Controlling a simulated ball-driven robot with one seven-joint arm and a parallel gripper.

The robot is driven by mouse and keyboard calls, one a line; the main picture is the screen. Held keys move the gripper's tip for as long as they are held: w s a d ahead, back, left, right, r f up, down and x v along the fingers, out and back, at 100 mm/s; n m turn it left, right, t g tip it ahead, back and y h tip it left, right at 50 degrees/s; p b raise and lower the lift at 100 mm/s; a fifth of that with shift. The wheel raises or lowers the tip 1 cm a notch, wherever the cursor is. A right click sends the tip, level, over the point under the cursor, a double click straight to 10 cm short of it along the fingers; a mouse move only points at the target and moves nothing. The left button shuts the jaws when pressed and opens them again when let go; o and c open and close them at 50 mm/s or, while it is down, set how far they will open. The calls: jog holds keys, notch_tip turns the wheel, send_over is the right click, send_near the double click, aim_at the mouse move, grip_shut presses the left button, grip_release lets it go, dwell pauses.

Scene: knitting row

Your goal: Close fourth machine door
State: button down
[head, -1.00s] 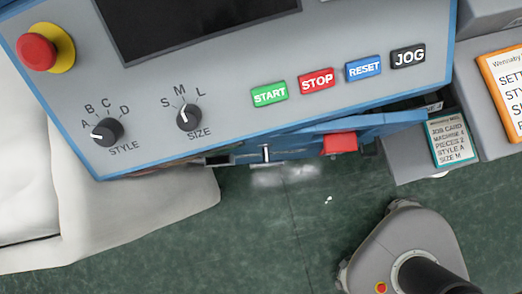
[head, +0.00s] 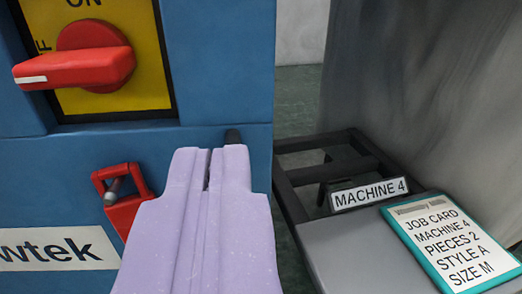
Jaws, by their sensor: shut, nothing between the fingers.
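A blue machine front (head: 60,185) fills the left of the head view, with part of a white label reading "wtek". A red handle or latch (head: 122,203) is on the blue panel, left of my gripper. My gripper (head: 209,152) has two lavender fingers pressed together and empty, pointing at the blue panel near its right edge. I cannot tell whether it touches. The fingers hide part of the panel. Which part is the door, and whether it stands open, I cannot tell.
A red rotary switch (head: 85,62) on a yellow plate is at upper left. At right are a dark frame (head: 290,190), a grey surface (head: 350,255), a "MACHINE 4" sign (head: 370,194) and a teal-edged job card (head: 452,243). Green floor shows in the gap between.

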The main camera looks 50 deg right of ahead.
aim_at(222, 75)
jog(key=b+x, duration=0.3)
jog(key=x, duration=0.7)
jog(key=shift+w+d, duration=0.2)
jog(key=shift+d, duration=0.05)
